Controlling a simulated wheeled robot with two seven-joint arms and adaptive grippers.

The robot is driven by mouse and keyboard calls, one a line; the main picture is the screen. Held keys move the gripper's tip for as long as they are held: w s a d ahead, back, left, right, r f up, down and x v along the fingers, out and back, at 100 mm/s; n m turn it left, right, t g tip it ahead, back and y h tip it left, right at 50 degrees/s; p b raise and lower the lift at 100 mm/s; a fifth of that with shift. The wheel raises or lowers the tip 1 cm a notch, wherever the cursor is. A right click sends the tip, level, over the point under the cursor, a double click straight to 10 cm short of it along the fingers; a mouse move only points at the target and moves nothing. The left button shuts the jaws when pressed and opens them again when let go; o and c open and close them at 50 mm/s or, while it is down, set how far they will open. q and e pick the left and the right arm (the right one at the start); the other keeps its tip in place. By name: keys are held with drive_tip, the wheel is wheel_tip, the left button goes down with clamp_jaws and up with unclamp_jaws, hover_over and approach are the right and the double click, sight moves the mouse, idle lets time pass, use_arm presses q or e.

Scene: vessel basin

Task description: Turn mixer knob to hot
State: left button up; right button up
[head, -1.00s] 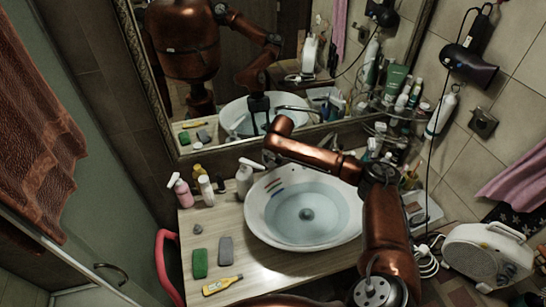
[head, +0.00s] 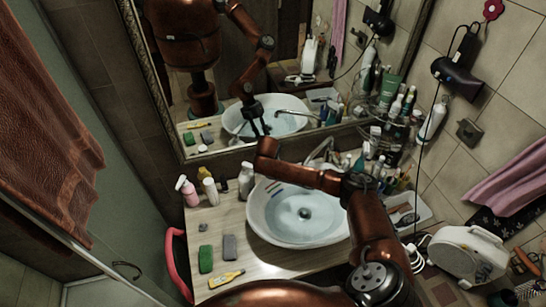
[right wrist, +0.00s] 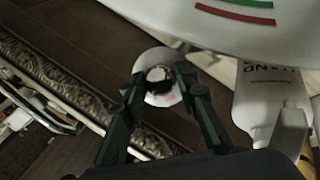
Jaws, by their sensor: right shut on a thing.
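The white basin (head: 252,218) holds water and has coloured stripes (head: 277,187) on its rim. The red and green stripes (right wrist: 247,14) also show in the right wrist view. The right arm reaches over the basin's back rim, and its gripper is hidden behind the arm in the head view. In the right wrist view my right gripper (right wrist: 161,74) is shut on a small round white piece with a dark and shiny middle, which looks like the mixer knob (right wrist: 160,85). Its turn position is unclear. My left gripper is out of view.
A green sponge (head: 206,258), a grey sponge (head: 230,247) and a yellow tube (head: 227,279) lie on the counter (head: 200,220). The mirror (head: 215,135) is behind.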

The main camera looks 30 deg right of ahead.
drive_tip(key=shift+n+t+h+p, duration=0.5)
drive_tip(key=shift+n+p, duration=0.7)
drive_tip(key=shift+n, duration=0.8)
drive_tip(key=shift+a, duration=0.1)
drive_tip(key=o, duration=1.2)
drive_tip(key=shift+c, duration=0.2)
drive_tip(key=v, duration=1.2)
drive_tip(key=shift+f, duration=0.1)
